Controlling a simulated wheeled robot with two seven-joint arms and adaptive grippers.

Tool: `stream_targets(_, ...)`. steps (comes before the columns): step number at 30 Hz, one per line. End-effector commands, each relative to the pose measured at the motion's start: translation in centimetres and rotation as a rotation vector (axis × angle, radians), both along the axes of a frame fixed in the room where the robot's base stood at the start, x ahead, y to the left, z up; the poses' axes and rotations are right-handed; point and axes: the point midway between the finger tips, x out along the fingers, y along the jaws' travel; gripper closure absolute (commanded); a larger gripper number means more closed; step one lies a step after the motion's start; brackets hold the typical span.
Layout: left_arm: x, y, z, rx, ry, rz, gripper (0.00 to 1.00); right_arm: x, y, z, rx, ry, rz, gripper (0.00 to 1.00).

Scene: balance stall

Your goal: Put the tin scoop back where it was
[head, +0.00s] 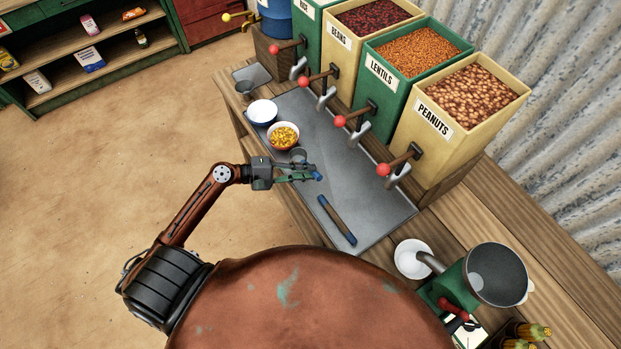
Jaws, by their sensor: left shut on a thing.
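My left gripper (305,174) reaches in from the left over the near edge of the grey metal sheet on the counter. It is shut on the tin scoop (299,155), by its handle. The scoop's small grey cup shows just beyond the fingers, and the blue end of its handle sticks out to the right of them. The fingers hide the middle of the handle. I cannot tell whether the scoop touches the sheet. My right gripper is not in view.
A bowl of yellow pieces (283,136) stands just beyond the scoop, with a white bowl (262,112) behind it. A blue-ended stick (337,220) lies on the metal sheet (385,212). Bins with red-knobbed levers line the back, including peanuts (433,120). A green grinder (452,292) stands front right.

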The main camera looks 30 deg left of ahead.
Motion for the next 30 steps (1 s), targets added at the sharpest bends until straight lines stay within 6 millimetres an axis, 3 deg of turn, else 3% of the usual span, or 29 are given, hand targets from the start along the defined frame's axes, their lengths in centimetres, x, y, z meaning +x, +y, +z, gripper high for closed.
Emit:
stream_targets(8, 0.6, -1.3, -1.6, -0.002, 0.0, 0.0, 1.0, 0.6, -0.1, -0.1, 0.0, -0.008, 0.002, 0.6)
stream_targets(14, 0.6, -1.2, -4.5, -0.001, 0.002, 0.001, 1.0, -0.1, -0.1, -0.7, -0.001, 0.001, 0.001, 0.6)
stream_targets(23, 0.6, -1.1, -4.7, 0.001, 0.001, 0.001, 1.0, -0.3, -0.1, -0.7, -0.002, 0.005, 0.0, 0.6)
stream_targets(24, 0.6, -1.1, -4.7, 0.001, 0.001, 0.001, 0.84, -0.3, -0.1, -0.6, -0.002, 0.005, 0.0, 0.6)
stream_targets(30, 0.6, -1.1, -4.7, 0.001, 0.001, 0.001, 0.7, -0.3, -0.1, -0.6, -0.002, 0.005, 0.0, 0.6)
